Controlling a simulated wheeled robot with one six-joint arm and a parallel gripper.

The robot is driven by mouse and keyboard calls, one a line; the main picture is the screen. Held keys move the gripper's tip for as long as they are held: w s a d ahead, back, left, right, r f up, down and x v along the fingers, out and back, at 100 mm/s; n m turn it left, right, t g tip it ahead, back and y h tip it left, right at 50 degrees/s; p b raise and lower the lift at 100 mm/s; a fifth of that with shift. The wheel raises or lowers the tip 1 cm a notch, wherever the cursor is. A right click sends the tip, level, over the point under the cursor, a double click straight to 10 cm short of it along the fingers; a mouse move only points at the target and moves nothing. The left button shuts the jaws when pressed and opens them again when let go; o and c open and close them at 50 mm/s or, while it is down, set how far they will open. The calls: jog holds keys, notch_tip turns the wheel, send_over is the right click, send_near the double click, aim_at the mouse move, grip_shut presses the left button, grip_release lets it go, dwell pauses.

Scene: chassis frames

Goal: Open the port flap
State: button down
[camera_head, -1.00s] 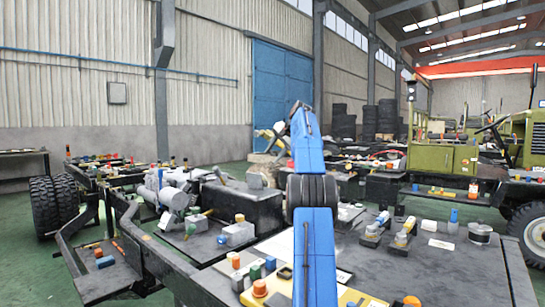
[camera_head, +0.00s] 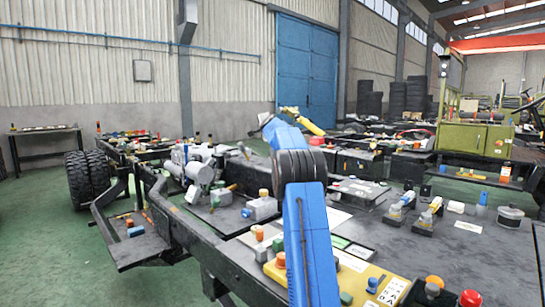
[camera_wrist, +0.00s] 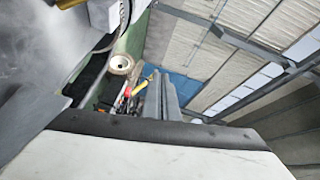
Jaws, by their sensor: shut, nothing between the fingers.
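I cannot pick out the port flap for certain in either view. My gripper (camera_wrist: 166,98) shows in the wrist view as narrow grey fingers, close together and empty, beyond a pale body with a black edge. In the head view my blue arm reaches over the dark chassis frame (camera_head: 235,262), and its far end hides the gripper. A yellow panel (camera_head: 366,282) with knobs and labels lies on the chassis, right beside my arm. An olive-green vehicle body (camera_head: 470,139) with panels stands at the far right.
Several knobs, blocks and small fittings cover the chassis, including a grey fitting (camera_head: 263,208). Double tyres (camera_head: 90,175) stand at the left. A black table (camera_head: 45,132) is against the wall. Tyre stacks (camera_head: 400,103) stand behind. Green floor (camera_head: 50,235) is clear at the left.

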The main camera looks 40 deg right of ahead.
jog(key=s+a+f+m+g+h, duration=1.2)
jog(key=a+f+m+g+h, duration=0.15)
jog(key=f, duration=0.25)
jog(key=shift+y, duration=0.35)
jog(key=x, duration=1.3)
jog(key=shift+w+r, duration=0.1)
jog(key=shift+r, duration=0.2)
jog(key=shift+m+g, duration=0.25)
jog(key=shift+g, duration=0.1)
